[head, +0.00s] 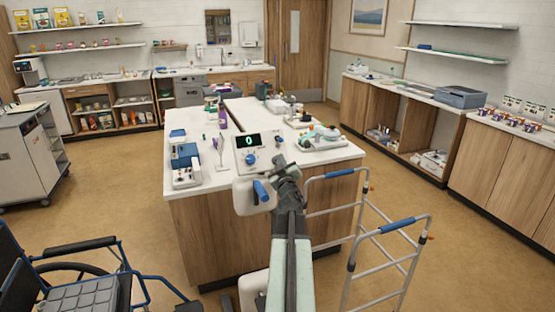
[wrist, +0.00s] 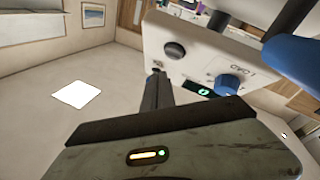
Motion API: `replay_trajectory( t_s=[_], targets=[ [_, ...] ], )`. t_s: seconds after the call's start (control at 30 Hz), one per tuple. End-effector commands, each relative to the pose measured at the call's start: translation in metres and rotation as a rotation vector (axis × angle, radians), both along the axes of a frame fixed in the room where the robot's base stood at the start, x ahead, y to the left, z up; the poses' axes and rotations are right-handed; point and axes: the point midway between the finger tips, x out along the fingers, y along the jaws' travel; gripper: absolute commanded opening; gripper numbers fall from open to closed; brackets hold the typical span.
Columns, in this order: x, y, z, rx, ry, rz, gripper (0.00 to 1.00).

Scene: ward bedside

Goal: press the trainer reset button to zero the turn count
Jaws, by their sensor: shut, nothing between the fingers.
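The trainer (head: 242,153) is a white box at the front of the island counter, with a lit display (head: 249,140) reading 0, a blue knob (head: 250,160) and a blue handle (head: 262,190) below. My gripper (head: 279,161) is shut and empty, in front of the panel's right side. My shut fingers (wrist: 157,72) are close to the panel's edge, beside the dark round part. I cannot tell which part is reset, or whether the fingertips touch.
A walker frame (head: 399,224) stands right of my arm, close to the counter. A wheelchair (head: 85,275) is at the lower left. Blue and white devices (head: 184,155) and a tray (head: 322,145) flank the trainer on the counter. Open floor lies left and right.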

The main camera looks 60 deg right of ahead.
Motion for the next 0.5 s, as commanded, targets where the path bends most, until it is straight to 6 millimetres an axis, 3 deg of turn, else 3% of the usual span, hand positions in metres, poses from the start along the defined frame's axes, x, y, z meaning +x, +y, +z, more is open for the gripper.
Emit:
replay_trajectory(
  t_s=[0.23,0.5],
  targets=[
    [-0.017,0.014,0.019,-0.001,0.001,0.001,0.0],
    [-0.02,0.016,0.019,-0.001,0.001,0.001,0.0]
  ],
)
